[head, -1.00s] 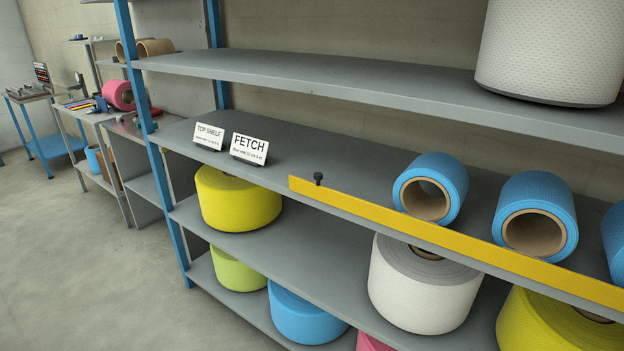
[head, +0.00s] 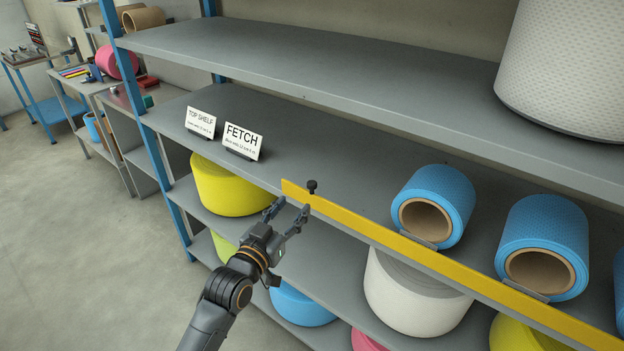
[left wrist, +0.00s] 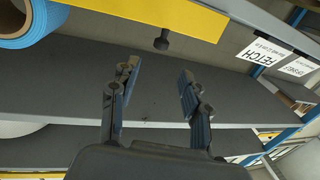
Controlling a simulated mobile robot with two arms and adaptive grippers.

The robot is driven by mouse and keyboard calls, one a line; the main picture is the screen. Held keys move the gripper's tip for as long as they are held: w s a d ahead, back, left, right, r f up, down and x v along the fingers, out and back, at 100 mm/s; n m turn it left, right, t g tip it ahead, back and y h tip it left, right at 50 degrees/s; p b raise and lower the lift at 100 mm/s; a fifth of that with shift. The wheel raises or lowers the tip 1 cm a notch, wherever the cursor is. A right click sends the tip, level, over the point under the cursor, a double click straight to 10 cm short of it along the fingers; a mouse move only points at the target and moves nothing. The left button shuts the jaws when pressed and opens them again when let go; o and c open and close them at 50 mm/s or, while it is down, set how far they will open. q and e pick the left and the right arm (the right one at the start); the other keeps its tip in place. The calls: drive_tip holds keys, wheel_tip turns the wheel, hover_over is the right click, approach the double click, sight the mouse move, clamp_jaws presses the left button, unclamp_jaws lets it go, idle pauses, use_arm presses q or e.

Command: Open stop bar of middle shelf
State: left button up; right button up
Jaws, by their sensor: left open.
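The yellow stop bar (head: 400,242) runs along the front edge of the middle shelf (head: 330,160). A small black knob (head: 312,186) stands up at its left end. The bar (left wrist: 150,12) and the knob (left wrist: 161,41) also show in the left wrist view, just beyond the fingertips. My left gripper (head: 288,208) is open and empty, in front of the shelf edge and close to the bar's left end. Its spread fingers (left wrist: 157,70) show in the left wrist view, apart from the knob. My right gripper is not in view.
Blue rolls (head: 433,205) lie behind the bar. Two signs, TOP SHELF (head: 200,122) and FETCH (head: 242,140), stand left of the knob. Yellow (head: 225,187) and white (head: 405,295) rolls are on the shelf below. A blue upright (head: 150,150) stands left; floor there is free.

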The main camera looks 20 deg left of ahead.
sight(309, 186)
use_arm(q)
drive_tip(key=w, duration=0.3)
drive_tip(key=w+d+p, duration=0.1)
drive_tip(key=w, duration=0.5)
drive_tip(key=shift+w+d+p, duration=0.25)
drive_tip(key=shift+w+p, duration=0.1)
drive_tip(key=shift+w, duration=0.05)
drive_tip(key=shift+w+d, duration=0.1)
drive_tip(key=shift+w, duration=0.6)
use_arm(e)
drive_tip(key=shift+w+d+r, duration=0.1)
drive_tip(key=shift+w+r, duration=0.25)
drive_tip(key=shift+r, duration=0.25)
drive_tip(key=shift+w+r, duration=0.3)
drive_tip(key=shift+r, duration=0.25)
use_arm(q)
clamp_jaws()
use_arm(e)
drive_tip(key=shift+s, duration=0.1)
